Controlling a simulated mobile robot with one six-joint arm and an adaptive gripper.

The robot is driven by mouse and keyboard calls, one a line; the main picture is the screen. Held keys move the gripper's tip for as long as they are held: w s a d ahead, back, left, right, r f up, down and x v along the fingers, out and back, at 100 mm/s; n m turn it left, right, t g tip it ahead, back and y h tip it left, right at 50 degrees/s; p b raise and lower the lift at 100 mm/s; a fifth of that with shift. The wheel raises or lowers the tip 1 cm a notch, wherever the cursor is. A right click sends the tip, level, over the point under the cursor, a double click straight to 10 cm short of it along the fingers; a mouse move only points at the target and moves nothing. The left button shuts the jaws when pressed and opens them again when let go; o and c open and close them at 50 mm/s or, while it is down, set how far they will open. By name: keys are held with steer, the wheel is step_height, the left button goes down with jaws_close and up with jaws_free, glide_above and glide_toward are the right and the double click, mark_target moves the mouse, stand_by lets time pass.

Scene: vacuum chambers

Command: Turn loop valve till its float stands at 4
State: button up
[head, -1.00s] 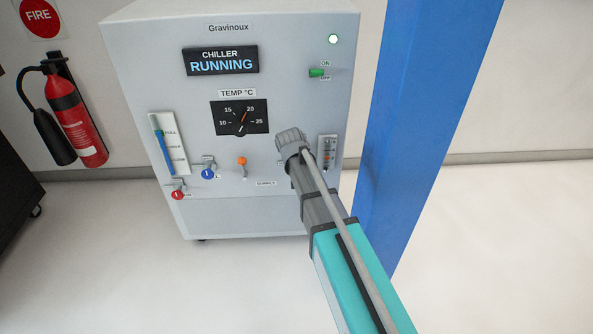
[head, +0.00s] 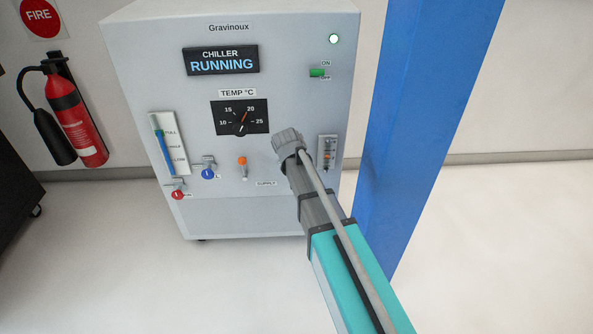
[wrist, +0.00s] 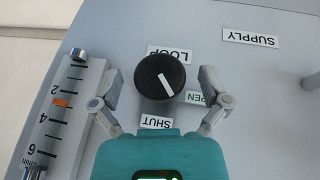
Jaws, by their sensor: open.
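The loop valve is a round black knob (wrist: 160,76) with a white pointer line, in the middle of the wrist view. Its LOOP label (wrist: 169,54) reads upside down. The pointer slants toward the lower right, between the SHUT label (wrist: 156,122) and the OPEN label (wrist: 197,98). My gripper (wrist: 160,84) is open, with one finger on each side of the knob and gaps visible. The orange float (wrist: 61,102) stands between 2 and 4 on its scale, nearer 2. In the head view the float gauge (head: 327,152) shows right of my wrist; the knob is hidden.
The chiller (head: 220,215) display reads RUNNING. A small orange-topped lever (head: 242,166), a blue knob (head: 208,173) and a red knob (head: 178,194) sit left of my arm. A blue column (head: 425,130) stands close on the right.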

steer(key=shift+d+y, duration=0.1)
steer(key=shift+y, duration=0.4)
steer(key=shift+m+y, duration=0.3)
steer(key=shift+y, duration=0.8)
steer(key=shift+s+r+p, duration=0.1)
steer(key=shift+r+p, duration=0.1)
steer(key=shift+p, duration=0.1)
steer(key=p+v, duration=1.3)
steer(key=v, duration=0.1)
steer(key=s+d+f+g+b, duration=0.2)
steer(key=s+d+f+b, duration=0.3)
steer(key=s+f+b, duration=0.3)
steer(key=s+d+f+g+h+b, duration=0.1)
steer(key=s+d+f+g+b, duration=0.1)
steer(key=s+d+f+b, duration=0.3)
steer(key=shift+s+d+f+g+b, duration=0.3)
steer(key=shift+s+f+b, duration=2.1)
steer(key=shift+f, duration=0.55)
steer(key=shift+s, duration=0.1)
step_height(320, 180, up, 44)
steer(key=p, duration=4.4)
steer(key=shift+f, duration=0.15)
